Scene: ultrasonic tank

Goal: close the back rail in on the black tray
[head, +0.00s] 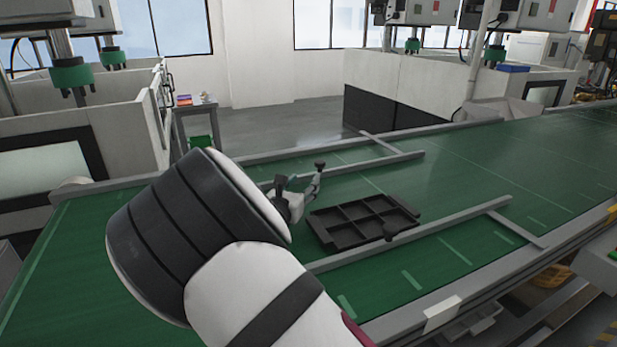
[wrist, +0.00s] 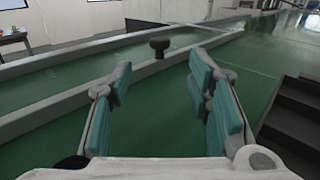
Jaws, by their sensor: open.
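The black tray (head: 338,239) lies on the green belt, with several open compartments facing up; part of it shows at the right of the wrist view (wrist: 292,128). The grey back rail (head: 395,159) runs along the tray's far side, with a strip of bare belt between them. The rail crosses the wrist view (wrist: 50,107), and its black knob (wrist: 159,46) stands upright. My gripper (head: 298,182) is open and empty, left of the tray. Its teal-padded fingers (wrist: 162,92) are apart, and the knob appears beyond them, in line with the gap. I cannot tell how far off it is.
Grey belt edges (head: 560,240) border the conveyor. The belt (head: 480,160) is clear to the right. White machines (head: 60,130) stand behind.

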